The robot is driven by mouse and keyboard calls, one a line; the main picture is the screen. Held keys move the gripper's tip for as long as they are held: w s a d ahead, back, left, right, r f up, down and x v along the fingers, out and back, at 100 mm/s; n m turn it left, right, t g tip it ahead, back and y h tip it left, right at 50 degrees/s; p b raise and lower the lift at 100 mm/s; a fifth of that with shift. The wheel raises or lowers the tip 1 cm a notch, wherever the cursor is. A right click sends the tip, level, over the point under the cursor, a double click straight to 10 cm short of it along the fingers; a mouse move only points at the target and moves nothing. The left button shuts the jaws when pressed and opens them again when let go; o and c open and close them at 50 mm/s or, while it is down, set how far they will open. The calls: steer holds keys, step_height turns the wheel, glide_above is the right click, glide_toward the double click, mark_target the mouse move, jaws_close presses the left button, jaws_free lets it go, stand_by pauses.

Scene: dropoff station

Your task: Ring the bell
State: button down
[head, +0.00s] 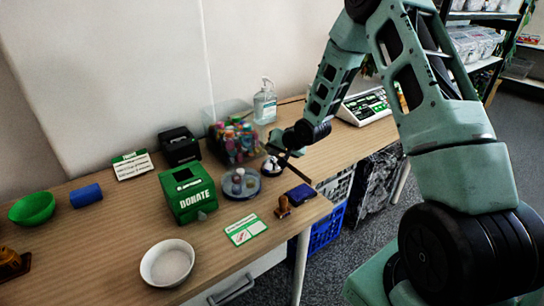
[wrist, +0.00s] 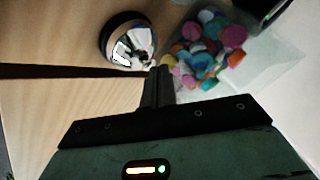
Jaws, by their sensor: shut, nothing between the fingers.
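The bell (head: 271,166) stands on the wooden table, a small shiny dome on a dark round base, beside a clear tub of caps. It also shows in the wrist view (wrist: 129,40), at the upper middle. My gripper (head: 277,153) is over the bell's area in the head view and partly covers it. In the wrist view my gripper's fingertips (wrist: 160,72) are together and empty, just beside the bell's lower right edge. I cannot tell whether they touch it.
A clear tub of colourful caps (head: 235,140) is close behind the bell. A round dish (head: 241,184), a green donate box (head: 187,191), a stamp (head: 282,207) and a blue pad (head: 301,194) are nearby.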

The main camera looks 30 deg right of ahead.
steer(key=shift+r+p, duration=0.9)
step_height(320, 180, up, 5)
steer(key=p, duration=0.4)
stand_by(0.7)
